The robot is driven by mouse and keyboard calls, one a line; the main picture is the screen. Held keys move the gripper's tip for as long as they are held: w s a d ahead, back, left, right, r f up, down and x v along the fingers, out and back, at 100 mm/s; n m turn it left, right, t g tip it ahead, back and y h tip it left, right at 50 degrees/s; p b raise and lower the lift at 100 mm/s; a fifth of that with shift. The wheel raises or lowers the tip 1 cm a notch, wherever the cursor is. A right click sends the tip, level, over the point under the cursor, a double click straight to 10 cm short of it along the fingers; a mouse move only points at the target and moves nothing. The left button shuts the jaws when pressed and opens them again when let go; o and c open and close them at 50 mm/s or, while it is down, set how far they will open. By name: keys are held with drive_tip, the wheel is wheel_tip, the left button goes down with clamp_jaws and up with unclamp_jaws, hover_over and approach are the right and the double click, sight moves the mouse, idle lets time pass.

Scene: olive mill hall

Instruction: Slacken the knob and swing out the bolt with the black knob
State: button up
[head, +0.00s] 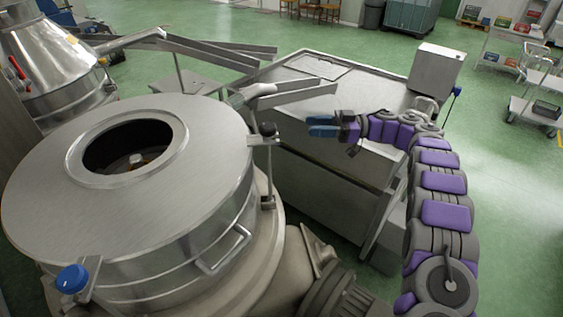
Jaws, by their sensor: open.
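The black knob (268,129) sits on top of an upright swing bolt (268,178) at the right side of the round steel vessel (60,195). The bolt stands in a bracket (258,141) on the lid's edge, and its foot meets a lower lug. My gripper (311,127) has blue fingers and points left, a short way right of the black knob. It is open, with nothing seen between the fingers, and does not appear to touch the knob. A second bolt with a blue knob (72,278) is at the vessel's front left.
A handle (232,250) sticks out of the vessel's front right. Steel chutes (290,92) pass behind the knob. A large steel tank (320,155) stands below and behind my gripper. A ribbed motor (345,298) is at the bottom.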

drive_tip(key=s+f+t+b, duration=0.1)
drive_tip(key=b, duration=0.1)
drive_tip(key=s+a+f+m+t+b, duration=0.1)
drive_tip(key=f+b, duration=0.1)
drive_tip(key=b, duration=0.1)
drive_tip(key=s+a+f+m+t+b, duration=0.1)
drive_tip(key=s+f+b, duration=0.1)
drive_tip(key=b, duration=0.1)
drive_tip(key=shift+a+y, duration=0.25)
drive_tip(key=shift+y, duration=0.05)
drive_tip(key=shift+c, duration=0.8)
drive_tip(key=m+t+h+b, duration=0.35)
drive_tip(key=t+b, duration=0.25)
drive_tip(key=b, duration=0.2)
approach(269, 171)
drive_tip(key=w+a+r+m+b, duration=0.1)
drive_tip(key=w+a+b, duration=0.2)
drive_tip(key=a, duration=0.6)
drive_tip(key=shift+w+t, duration=0.4)
drive_tip(key=shift+w, duration=0.6)
drive_tip(key=shift+c, duration=0.5)
clamp_jaws()
